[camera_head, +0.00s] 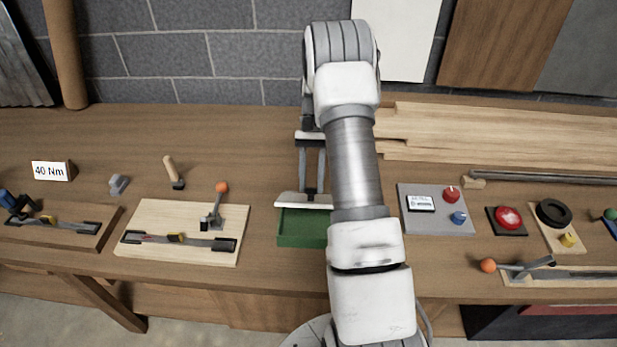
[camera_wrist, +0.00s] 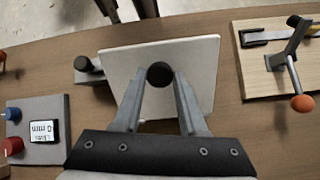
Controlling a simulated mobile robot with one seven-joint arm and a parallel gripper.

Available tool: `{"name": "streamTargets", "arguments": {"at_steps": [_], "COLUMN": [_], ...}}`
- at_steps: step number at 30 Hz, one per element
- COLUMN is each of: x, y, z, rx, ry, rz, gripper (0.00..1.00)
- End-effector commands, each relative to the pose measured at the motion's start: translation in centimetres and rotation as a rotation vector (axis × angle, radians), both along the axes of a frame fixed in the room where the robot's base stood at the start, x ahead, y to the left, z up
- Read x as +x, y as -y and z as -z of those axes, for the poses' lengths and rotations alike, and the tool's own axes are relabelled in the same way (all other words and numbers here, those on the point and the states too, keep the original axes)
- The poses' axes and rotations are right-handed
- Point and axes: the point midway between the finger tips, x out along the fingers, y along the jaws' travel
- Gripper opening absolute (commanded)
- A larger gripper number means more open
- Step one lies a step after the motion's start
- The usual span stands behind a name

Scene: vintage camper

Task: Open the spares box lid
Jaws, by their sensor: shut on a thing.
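The spares box (camera_head: 302,228) is a green box near the middle of the bench, its right part hidden by my arm. Its off-white lid (camera_head: 290,200) shows as a narrow strip along the box's back side and appears raised, with green showing in front of it. In the wrist view the lid (camera_wrist: 200,60) is a pale plate with a black round knob (camera_wrist: 160,75). My gripper (camera_wrist: 160,82) is shut on this knob, with one finger on each side. The lid's exact tilt is hard to tell.
A wooden board with an orange-knobbed lever (camera_head: 221,188) stands left of the box. A grey panel with red and blue knobs (camera_head: 436,226) lies to the right. A black knob on a grey base (camera_wrist: 88,66) is close beside the lid. Planks (camera_head: 480,135) lie behind right.

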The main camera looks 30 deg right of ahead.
Motion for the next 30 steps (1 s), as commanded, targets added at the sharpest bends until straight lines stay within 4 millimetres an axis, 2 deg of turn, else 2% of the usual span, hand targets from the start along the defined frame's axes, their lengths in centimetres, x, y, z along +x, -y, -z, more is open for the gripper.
{"name": "streamTargets", "arguments": {"at_steps": [15,30], "x": [2.0,2.4], "y": [1.3,1.6], "z": [-0.8,-1.0], "rx": [0.129,0.156], "ry": [-0.186,-0.228], "rz": [0.0,0.0], "gripper": [0.0,0.0]}}
